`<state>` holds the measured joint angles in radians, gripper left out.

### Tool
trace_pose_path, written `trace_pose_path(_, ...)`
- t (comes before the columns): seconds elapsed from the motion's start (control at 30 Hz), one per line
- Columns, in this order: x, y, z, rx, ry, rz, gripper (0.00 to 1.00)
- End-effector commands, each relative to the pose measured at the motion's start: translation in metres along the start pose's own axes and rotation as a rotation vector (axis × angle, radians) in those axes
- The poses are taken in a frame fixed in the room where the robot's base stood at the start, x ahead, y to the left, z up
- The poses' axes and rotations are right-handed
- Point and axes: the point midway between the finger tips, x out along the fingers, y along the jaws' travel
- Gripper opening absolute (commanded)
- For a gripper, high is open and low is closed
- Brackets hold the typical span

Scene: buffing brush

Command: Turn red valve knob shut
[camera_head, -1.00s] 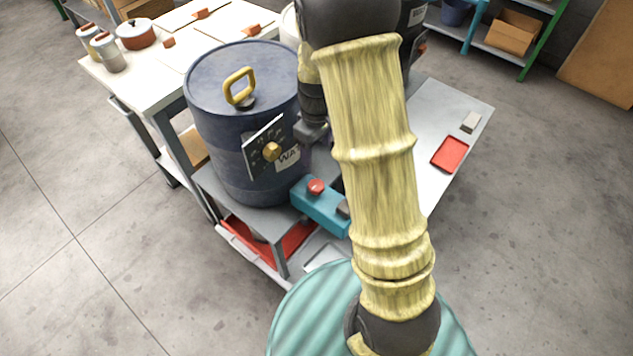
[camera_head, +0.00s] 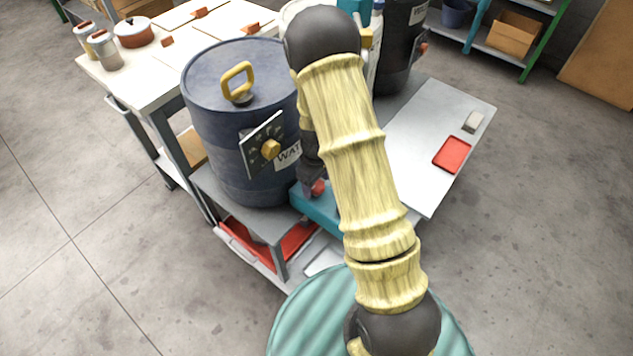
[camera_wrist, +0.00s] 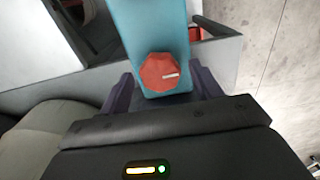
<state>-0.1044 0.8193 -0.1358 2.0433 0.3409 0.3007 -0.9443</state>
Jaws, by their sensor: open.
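The red valve knob (camera_wrist: 160,72) sits on a teal block (camera_wrist: 155,25) in the wrist view. It is eight-sided, with a pale mark near its right edge. My gripper (camera_wrist: 163,92) is open, with one purple finger on each side of the knob in the wrist picture. I cannot tell whether the fingers touch it. My arm hides part of the block in the head view.
A dark blue drum (camera_head: 235,110) with a yellow handle and a brass dial (camera_head: 270,149) stands close to the left of my gripper. A grey tabletop (camera_head: 415,135) with a red tray (camera_head: 452,154) lies to the right. A white table (camera_head: 130,85) is behind left.

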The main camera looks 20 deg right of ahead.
Motion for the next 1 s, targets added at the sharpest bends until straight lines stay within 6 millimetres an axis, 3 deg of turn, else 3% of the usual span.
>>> trace_pose_path(0.23, 0.0005, 0.0002, -0.0002, 0.000, 0.001, 0.000, 0.64)
trace_pose_path(0.47, 0.0003, 0.0003, -0.0001, 0.001, 0.001, 0.001, 0.21)
trace_pose_path(0.5, 0.0002, 0.0003, -0.0001, 0.001, 0.001, 0.001, 0.20)
trace_pose_path(1.0, -0.0015, 0.0008, -0.0001, 0.098, 0.001, 0.001, 0.20)
